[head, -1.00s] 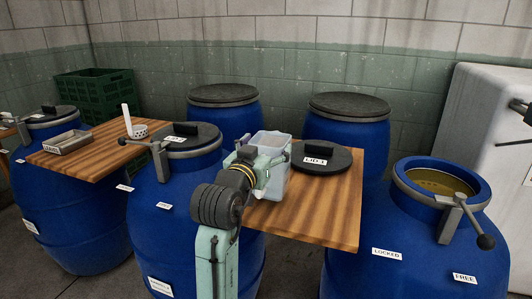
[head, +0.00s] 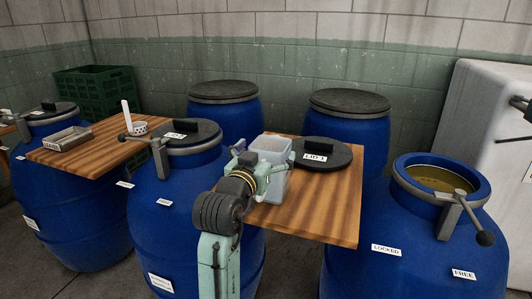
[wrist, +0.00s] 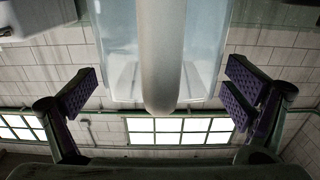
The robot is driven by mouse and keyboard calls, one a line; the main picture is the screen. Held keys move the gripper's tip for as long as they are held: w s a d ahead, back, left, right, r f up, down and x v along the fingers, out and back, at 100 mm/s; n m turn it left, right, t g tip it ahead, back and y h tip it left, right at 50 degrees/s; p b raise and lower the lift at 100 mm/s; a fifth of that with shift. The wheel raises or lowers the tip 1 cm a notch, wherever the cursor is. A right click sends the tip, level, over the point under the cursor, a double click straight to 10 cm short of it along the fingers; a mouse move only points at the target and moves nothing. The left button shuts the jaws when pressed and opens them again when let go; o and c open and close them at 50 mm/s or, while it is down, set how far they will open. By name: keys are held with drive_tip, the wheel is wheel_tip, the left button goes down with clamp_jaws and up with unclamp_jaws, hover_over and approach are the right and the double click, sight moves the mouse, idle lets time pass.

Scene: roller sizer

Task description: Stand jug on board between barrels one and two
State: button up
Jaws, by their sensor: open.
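The translucent pale jug (head: 274,178) appears to stand upright on the right wooden board (head: 336,213), which spans between the middle blue barrel (head: 181,205) and the open right blue barrel (head: 415,245). In the wrist view the jug's pale body (wrist: 205,60) fills the upper middle. Its rounded handle (wrist: 162,65) hangs between my two purple-padded fingers. My gripper (head: 252,166) is at the jug's left front side, open, with visible gaps between the handle and both fingers. My wrist hides part of the jug's lower left.
A black lid (head: 325,154) marked LID 1 lies on the board right behind the jug. The middle barrel's lid (head: 185,136) is on, with a lever clamp. The board's front right is bare.

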drive_tip(key=shift+r, duration=0.25)
drive_tip(key=shift+s+a+f, duration=0.1)
drive_tip(key=shift+s+a, duration=0.05)
drive_tip(key=shift+s, duration=0.15)
drive_tip(key=b+v, duration=0.1)
drive_tip(key=v, duration=1)
drive_tip(key=shift+s+b, duration=0.2)
drive_tip(key=shift+b, duration=0.2)
